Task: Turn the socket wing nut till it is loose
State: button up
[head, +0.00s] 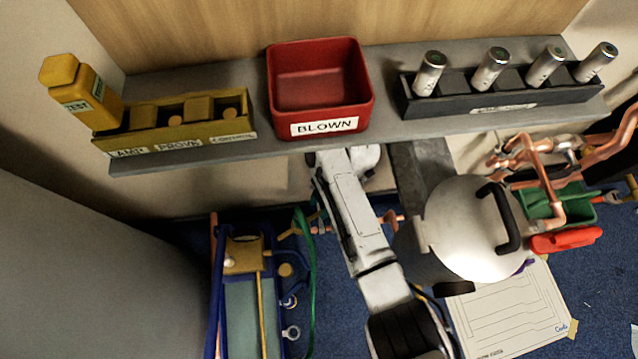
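I cannot make out the socket wing nut in the head view. My white arm runs up from the bottom middle to the front edge of the grey shelf (225,150). Its far end is cut off from sight there, and my gripper cannot be seen. Short copper pipe pieces (388,220) show just right of the arm, partly hidden by it. More copper pipework (545,165) stands at the right, with several bends.
The shelf carries a yellow rack (240,127), a red bin labelled BLOWN (285,103) and a dark rack (430,106) of silver cylinders. Below are a blue-framed cart (217,290), a green hose (311,265), a green tray (540,207), red-handled pliers (565,240) and a paper sheet (515,315).

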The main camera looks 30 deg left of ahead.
jog(key=p+v, duration=0.2)
jog(key=v, duration=0.6)
dwell(0.5)
